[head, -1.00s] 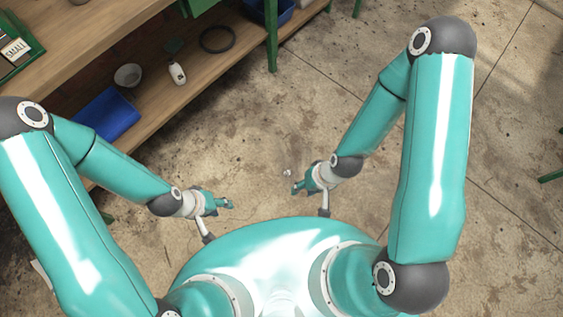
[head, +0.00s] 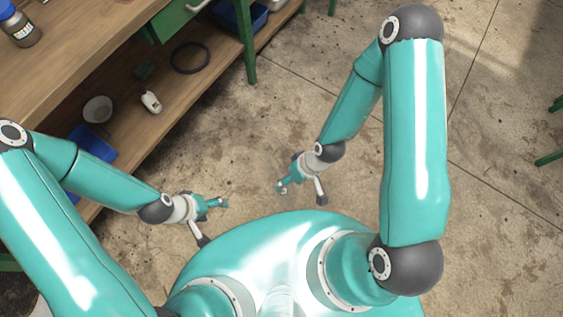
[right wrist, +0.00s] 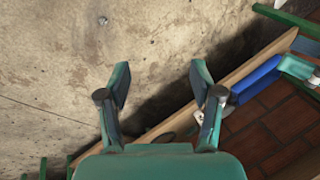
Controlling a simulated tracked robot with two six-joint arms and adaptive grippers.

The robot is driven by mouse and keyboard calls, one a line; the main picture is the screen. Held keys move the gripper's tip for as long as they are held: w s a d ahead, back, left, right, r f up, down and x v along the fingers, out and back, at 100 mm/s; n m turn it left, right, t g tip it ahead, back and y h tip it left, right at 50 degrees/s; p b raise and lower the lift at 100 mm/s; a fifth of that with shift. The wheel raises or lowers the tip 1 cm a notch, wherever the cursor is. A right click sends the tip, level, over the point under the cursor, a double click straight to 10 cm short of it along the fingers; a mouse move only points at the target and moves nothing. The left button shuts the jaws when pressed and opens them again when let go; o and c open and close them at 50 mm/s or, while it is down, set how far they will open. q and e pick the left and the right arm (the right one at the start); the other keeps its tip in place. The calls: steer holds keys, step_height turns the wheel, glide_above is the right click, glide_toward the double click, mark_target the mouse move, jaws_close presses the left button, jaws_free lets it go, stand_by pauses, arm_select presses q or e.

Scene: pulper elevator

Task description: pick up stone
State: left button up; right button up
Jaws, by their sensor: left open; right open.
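A small grey stone-like lump (right wrist: 103,20) lies on the concrete floor at the top left of the right wrist view. In the head view I cannot make it out. My right gripper (head: 280,187) is over the floor in the middle of the head view. Its two fingers also show in the right wrist view (right wrist: 160,76), apart with nothing between them, and the lump is beyond and left of them. My left gripper (head: 221,203) is open over the floor, left of the right one. I see nothing in it.
A wooden workbench (head: 75,60) with green legs runs along the left. Its lower shelf (head: 150,127) holds a bowl (head: 97,108), a white bottle (head: 151,102) and a black ring (head: 190,57). The concrete floor at right is open, with green legs (head: 550,158) at the edge.

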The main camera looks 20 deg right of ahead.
step_height(320, 180, down, 16)
steer(key=w+a+n+g+b, duration=0.1)
steer(key=w+a+n+b, duration=0.15)
steer(key=n+b, duration=0.75)
steer(key=n+h+b, duration=0.4)
steer(key=n+b, duration=1.3)
steer(key=n, duration=0.1)
glide_above(283, 191)
step_height(283, 191, down, 24)
steer(key=shift+t+h, duration=0.3)
steer(key=f+b, duration=0.1)
steer(key=f, duration=0.2)
steer(key=f+b, duration=0.1)
steer(key=f, duration=0.3)
steer(key=f+b, duration=0.1)
steer(key=f, duration=0.2)
steer(key=shift+w+a+f, duration=0.15)
steer(key=shift+w+f, duration=0.15)
steer(key=shift+w, duration=0.05)
steer(key=shift+s+d+f+b, duration=0.1)
steer(key=shift+f+b, duration=0.75)
steer(key=shift+f, duration=0.75)
steer(key=shift+s+d+f+b, duration=0.1)
steer(key=shift+f+b, duration=0.7)
steer(key=shift+f, duration=0.75)
jaws_close()
steer(key=shift+r, duration=0.15)
